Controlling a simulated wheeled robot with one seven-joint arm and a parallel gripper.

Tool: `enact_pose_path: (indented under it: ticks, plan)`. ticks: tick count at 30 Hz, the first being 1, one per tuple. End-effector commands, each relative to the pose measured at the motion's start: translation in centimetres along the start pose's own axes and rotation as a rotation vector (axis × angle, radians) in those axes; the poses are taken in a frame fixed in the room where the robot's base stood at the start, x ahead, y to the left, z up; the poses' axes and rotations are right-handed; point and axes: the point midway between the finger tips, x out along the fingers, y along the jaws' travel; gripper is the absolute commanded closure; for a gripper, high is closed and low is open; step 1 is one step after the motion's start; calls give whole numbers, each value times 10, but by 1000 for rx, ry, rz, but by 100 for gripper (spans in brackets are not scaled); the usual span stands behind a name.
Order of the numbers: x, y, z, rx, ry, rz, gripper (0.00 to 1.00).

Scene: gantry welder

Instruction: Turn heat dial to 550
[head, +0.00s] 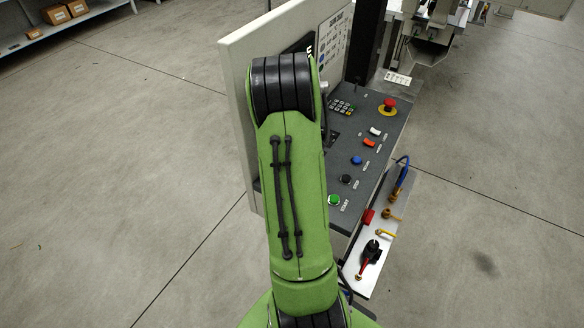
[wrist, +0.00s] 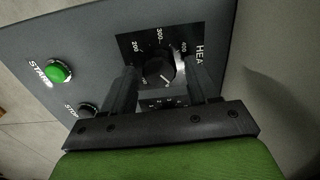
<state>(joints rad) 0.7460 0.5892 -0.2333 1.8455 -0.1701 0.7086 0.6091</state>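The heat dial (wrist: 158,71) is a round black knob on a black plate marked 200, 300 and 400, with "HEA" readable beside it in the wrist view. A short pale mark shows on its lower right, but the exact setting cannot be read. Other scale numbers are hidden or too small. My gripper (wrist: 160,72) has its two dark fingers apart, one on each side of the dial, with visible gaps between them and the knob. In the head view my green arm hides the dial and the gripper.
The control panel (head: 372,125) carries a green start button (head: 334,200), a dark stop button (head: 345,180), a blue button (head: 356,160) and a red emergency button (head: 389,104). A pale upright panel (head: 238,95) stands at the left. A tool shelf (head: 355,275) hangs in front.

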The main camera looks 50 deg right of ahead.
Motion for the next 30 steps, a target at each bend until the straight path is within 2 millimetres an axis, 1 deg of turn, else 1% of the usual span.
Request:
enact_pose_path:
  ticks: [8, 11, 14, 21, 24, 27, 30]
  plan:
    - [0, 0, 1, -1, -2, 1, 35]
    - [-6, 0, 0, -1, 0, 0, 35]
    - [-27, 0, 0, -1, 2, -2, 35]
    - [-97, 0, -1, -1, 3, -3, 35]
    - [-123, 0, -1, 0, 3, -3, 35]
    - [-143, 0, 0, 0, 1, -1, 35]
    - [-154, 0, 0, -1, 0, 0, 35]
